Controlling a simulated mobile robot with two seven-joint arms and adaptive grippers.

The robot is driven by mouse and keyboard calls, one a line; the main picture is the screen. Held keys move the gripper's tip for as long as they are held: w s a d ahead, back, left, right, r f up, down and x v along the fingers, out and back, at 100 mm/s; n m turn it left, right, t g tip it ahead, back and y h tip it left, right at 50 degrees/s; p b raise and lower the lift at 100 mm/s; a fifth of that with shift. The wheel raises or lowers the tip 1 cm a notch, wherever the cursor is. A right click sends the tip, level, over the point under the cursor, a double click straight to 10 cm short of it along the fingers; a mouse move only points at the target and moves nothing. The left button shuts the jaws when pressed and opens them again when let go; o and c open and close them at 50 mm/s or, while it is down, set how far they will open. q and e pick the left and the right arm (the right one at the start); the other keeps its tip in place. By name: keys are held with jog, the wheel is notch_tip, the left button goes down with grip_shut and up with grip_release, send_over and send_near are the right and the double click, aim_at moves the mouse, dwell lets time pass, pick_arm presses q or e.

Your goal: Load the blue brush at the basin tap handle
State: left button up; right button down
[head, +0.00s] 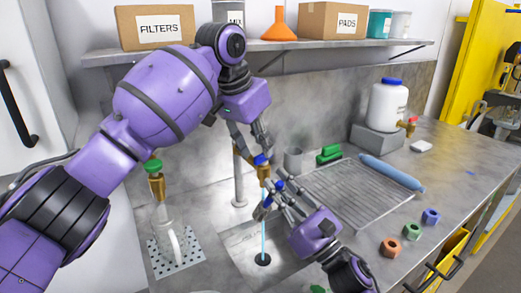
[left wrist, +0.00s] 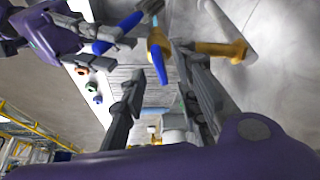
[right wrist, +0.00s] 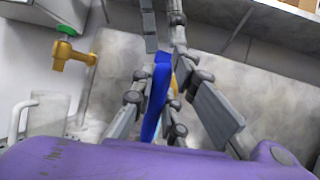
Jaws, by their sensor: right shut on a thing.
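The basin tap's blue handle (head: 260,160) sits on a brass tap; in the left wrist view the handle (left wrist: 166,66) shows between my left fingers. My left gripper (head: 257,150) is open around the handle; I cannot tell whether it touches. My right gripper (head: 272,197) is lower, just below the tap, shut on the blue brush (right wrist: 158,95). The brush (left wrist: 120,28) also shows at the right fingertips in the left wrist view; its bristles are hard to make out. A thin light-blue water stream (head: 262,222) runs from the tap towards the basin drain (head: 263,259).
A green-handled tap (head: 153,168) stands over a clear jug (head: 170,235) at left. Right of the basin lie a wire rack (head: 345,195), a blue roll (head: 392,173), a green brush (head: 328,154) and coloured nuts (head: 411,231). A white jug (head: 387,105) stands behind. A shelf (head: 330,48) hangs above.

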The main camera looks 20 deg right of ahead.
pick_arm(q)
jog(key=v, duration=0.9)
jog(key=shift+a+r, duration=0.2)
jog(key=shift+r, duration=0.15)
jog(key=shift+s, duration=0.1)
jog(key=shift+a, duration=0.15)
jog(key=shift+f, duration=0.1)
jog(key=x, duration=1.2)
jog(key=shift+c, duration=0.4)
grip_shut()
